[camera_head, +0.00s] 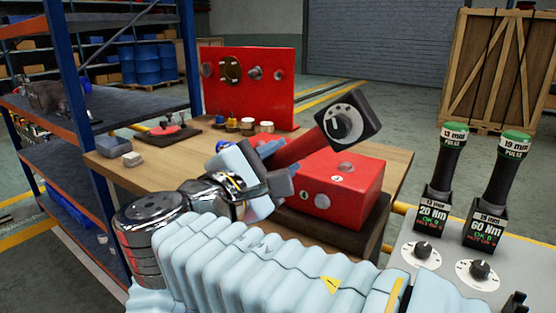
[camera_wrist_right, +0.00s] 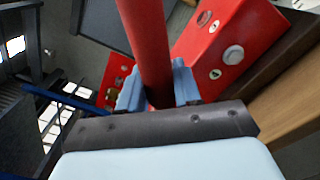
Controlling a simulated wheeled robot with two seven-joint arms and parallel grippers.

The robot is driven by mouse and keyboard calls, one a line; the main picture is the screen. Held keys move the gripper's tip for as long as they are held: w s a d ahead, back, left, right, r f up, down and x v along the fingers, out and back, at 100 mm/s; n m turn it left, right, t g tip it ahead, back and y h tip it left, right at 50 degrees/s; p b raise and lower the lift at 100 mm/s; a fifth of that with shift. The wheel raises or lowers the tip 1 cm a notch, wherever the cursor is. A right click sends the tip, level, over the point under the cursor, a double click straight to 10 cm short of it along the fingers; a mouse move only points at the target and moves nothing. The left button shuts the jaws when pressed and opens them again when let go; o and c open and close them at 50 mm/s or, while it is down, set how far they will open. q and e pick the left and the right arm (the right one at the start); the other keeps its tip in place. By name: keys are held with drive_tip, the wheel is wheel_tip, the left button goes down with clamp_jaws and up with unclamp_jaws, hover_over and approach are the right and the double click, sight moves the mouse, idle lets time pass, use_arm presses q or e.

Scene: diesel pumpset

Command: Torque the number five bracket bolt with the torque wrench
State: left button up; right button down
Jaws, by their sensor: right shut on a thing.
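My right gripper (camera_head: 268,160) is shut on a red-handled tool, which I take for the torque wrench (camera_head: 301,150). Its black square head with a silver round dial (camera_head: 340,125) points up and to the right. In the right wrist view the red handle (camera_wrist_right: 146,40) stands between the pale blue fingers (camera_wrist_right: 155,88). A red block (camera_head: 352,187) with silver bolt heads and small white number labels sits below and behind the tool on a dark base. It also shows in the right wrist view (camera_wrist_right: 205,60). The tool looks raised, apart from the bolts. The label numbers are too small to read surely.
The wooden table (camera_head: 398,165) carries an upright red panel (camera_head: 268,105) and a row of small parts (camera_head: 247,126). Two black green-topped tools (camera_head: 437,185) (camera_head: 489,195) stand on a grey dial panel at right. Blue-post shelving (camera_head: 70,70) stands at left.

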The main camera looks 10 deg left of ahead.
drive_tip(key=shift+w+d, duration=0.15)
drive_tip(key=shift+w, duration=0.3)
use_arm(q)
drive_tip(key=shift+f, duration=0.1)
use_arm(e)
drive_tip(key=shift+s+d+f+m+b, duration=0.15)
drive_tip(key=shift+d+f+m+b, duration=0.3)
drive_tip(key=shift+f+m+b, duration=1.05)
drive_tip(key=shift+s+d+f+m+b, duration=0.15)
drive_tip(key=shift+d+f+m+b, duration=0.3)
drive_tip(key=shift+b, duration=2.1)
drive_tip(key=shift+s+d+f+m+b, duration=0.15)
drive_tip(key=shift+d+f+m+b, duration=0.3)
drive_tip(key=shift+f+m+b, duration=1.05)
drive_tip(key=shift+d+f+b, duration=0.1)
drive_tip(key=shift+f+b, duration=0.65)
drive_tip(key=shift+b, duration=1.5)
use_arm(q)
wheel_tip(320, 180, down, 18)
drive_tip(key=a+b, duration=0.1)
drive_tip(key=b, duration=0.2)
drive_tip(key=shift+w+a+f, duration=0.2)
drive_tip(key=shift+w+a, duration=0.15)
use_arm(e)
drive_tip(key=shift+f+m, duration=1.05)
drive_tip(key=shift+m, duration=0.1)
